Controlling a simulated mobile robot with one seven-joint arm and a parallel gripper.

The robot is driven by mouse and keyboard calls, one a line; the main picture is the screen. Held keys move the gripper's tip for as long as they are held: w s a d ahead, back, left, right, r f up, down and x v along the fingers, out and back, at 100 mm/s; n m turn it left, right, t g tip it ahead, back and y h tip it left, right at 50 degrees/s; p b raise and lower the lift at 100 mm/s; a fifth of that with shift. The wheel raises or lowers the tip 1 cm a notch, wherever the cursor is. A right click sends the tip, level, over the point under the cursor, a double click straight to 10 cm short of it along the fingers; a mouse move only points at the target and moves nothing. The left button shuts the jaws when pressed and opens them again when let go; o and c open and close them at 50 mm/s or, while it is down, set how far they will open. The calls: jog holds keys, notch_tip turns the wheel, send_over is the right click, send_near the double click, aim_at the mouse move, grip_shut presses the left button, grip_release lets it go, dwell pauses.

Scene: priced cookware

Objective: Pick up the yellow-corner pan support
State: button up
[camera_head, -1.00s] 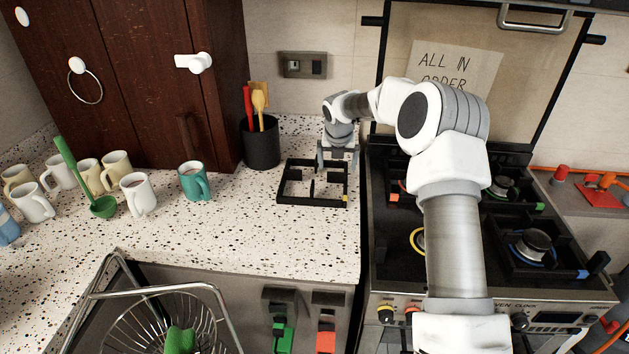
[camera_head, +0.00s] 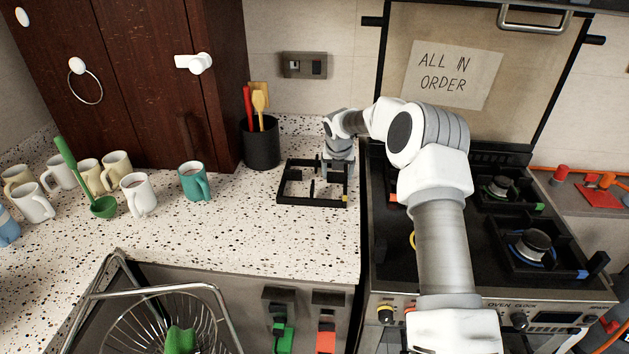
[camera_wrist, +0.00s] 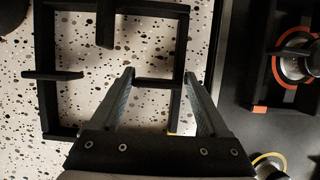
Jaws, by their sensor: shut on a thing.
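The pan support (camera_head: 308,203) is a black square frame with inward prongs and a yellow corner at its front right. It lies on the speckled counter, left of the stove. It also shows in the wrist view (camera_wrist: 46,105), where a little yellow is seen beside my right finger. My gripper (camera_wrist: 158,80) is over the right part of the support, pointing down, with a finger on each side of a short black bar and shut on the support. In the head view my gripper (camera_head: 335,178) is partly hidden by my wrist. I see no clear lift off the counter.
The stove (camera_head: 390,250) with burners and other supports stands close on the right. A black utensil holder (camera_head: 261,146) is behind left. A teal mug (camera_head: 192,182) and several pale mugs stand further left. The counter in front of the support is clear.

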grip_shut()
jog(key=shift+r, duration=0.1)
jog(key=shift+r, duration=0.1)
jog(key=shift+r, duration=0.3)
notch_tip(320, 180, up, 4)
jog(key=shift+f, duration=0.15)
jog(key=s+d+r, duration=0.2)
jog(key=d+r, duration=0.4)
jog(key=d, duration=0.5)
jog(key=shift+s+d+r, duration=0.2)
jog(key=shift+s+r, duration=0.05)
